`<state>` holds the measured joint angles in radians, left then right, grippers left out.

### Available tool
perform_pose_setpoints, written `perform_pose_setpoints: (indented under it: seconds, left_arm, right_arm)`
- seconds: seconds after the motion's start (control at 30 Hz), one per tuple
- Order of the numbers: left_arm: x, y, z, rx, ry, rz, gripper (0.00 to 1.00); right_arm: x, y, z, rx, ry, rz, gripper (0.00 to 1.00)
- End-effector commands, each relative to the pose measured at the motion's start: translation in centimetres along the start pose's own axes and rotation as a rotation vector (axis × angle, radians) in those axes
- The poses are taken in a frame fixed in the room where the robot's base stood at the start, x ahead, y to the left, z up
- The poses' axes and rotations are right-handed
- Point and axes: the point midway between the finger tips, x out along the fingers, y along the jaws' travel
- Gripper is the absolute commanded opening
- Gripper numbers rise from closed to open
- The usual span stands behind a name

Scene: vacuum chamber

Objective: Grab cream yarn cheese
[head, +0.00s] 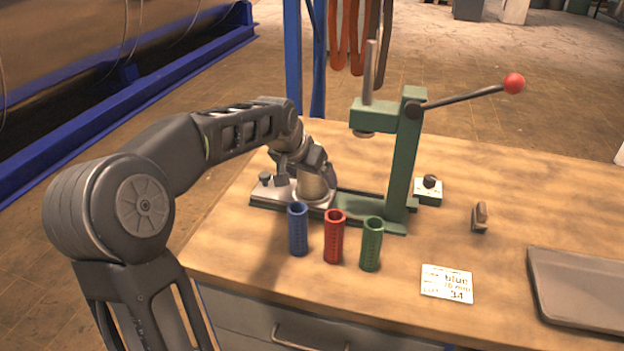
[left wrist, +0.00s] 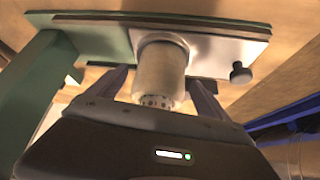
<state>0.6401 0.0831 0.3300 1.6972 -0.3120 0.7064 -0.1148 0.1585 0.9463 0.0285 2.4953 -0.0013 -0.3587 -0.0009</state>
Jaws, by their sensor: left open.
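The cream yarn cheese (head: 311,186) stands upright on the metal plate at the left end of the green press base. It also shows in the left wrist view (left wrist: 160,72), with small holes in its near end. My left gripper (head: 308,168) is at the cheese, and its arm partly hides it in the head view. In the left wrist view the open fingers (left wrist: 162,88) stand on either side of the cheese. Whether a finger touches it cannot be told. My right gripper is not in view.
The green press (head: 404,150) with a red-knobbed lever rises right of the cheese. Blue (head: 298,230), red (head: 334,238) and green (head: 371,245) perforated tubes stand in front. A label card (head: 447,284) and grey tray (head: 582,290) lie on the right; the table between is mostly clear.

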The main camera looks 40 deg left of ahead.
Motion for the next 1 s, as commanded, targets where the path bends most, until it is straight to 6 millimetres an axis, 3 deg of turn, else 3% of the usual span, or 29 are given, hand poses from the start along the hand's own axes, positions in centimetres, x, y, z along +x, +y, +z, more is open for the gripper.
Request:
perform_pose_setpoints:
  seconds: [0.47,1.0]
  left_arm:
    - [-0.05,0.02,-0.02,0.000,0.001,0.000,0.90]
    - [-0.05,0.02,-0.02,0.000,0.000,0.000,0.47]
  right_arm:
    - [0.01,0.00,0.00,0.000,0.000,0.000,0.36]
    - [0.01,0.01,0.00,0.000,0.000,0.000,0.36]
